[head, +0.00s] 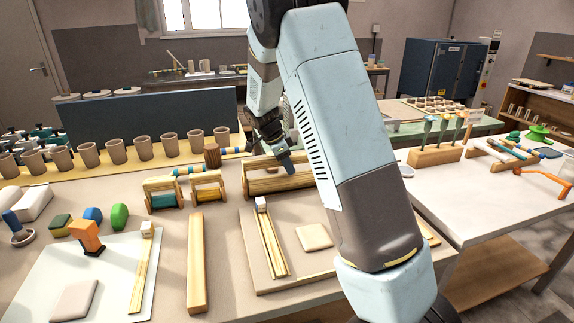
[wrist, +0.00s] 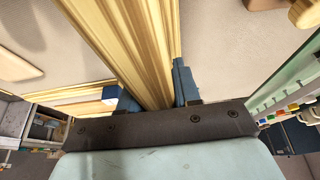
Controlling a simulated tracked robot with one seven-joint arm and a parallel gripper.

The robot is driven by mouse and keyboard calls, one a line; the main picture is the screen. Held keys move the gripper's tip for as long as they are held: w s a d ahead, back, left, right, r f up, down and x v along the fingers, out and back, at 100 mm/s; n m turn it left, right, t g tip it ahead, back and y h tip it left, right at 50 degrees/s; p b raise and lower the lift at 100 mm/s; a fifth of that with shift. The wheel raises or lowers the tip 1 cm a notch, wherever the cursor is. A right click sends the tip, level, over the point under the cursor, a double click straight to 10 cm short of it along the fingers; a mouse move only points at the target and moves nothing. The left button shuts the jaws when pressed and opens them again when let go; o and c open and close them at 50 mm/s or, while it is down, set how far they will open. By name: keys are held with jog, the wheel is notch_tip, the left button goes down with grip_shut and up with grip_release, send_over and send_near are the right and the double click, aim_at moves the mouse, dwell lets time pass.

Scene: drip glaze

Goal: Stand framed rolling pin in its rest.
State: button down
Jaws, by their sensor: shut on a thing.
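A long pale wooden frame (head: 262,186) with upright end pieces and lengthwise bars lies on the table under my gripper; it looks like the framed rolling pin. My gripper (head: 287,166) is at its top, with blue fingertips pointing down. In the wrist view the blue fingers of my gripper (wrist: 152,92) are shut on a ribbed pale wooden bar (wrist: 140,40), which runs up between them. My arm hides the frame's right end. I cannot pick out its rest. Two smaller framed rollers, one with a teal roller (head: 163,196) and one wooden (head: 207,187), stand to the left.
A row of clay cups (head: 115,152) stands behind, before a dark panel (head: 150,102). A wooden bar (head: 197,262) and a board (head: 262,276) with sticks and a clay slab (head: 314,237) lie in front. A white table (head: 480,203) with tools is at the right.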

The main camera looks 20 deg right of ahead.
jog(key=c, duration=0.7)
grip_release()
jog(key=shift+r, duration=0.1)
jog(key=shift+r, duration=3.4)
jog(key=shift+r, duration=0.15)
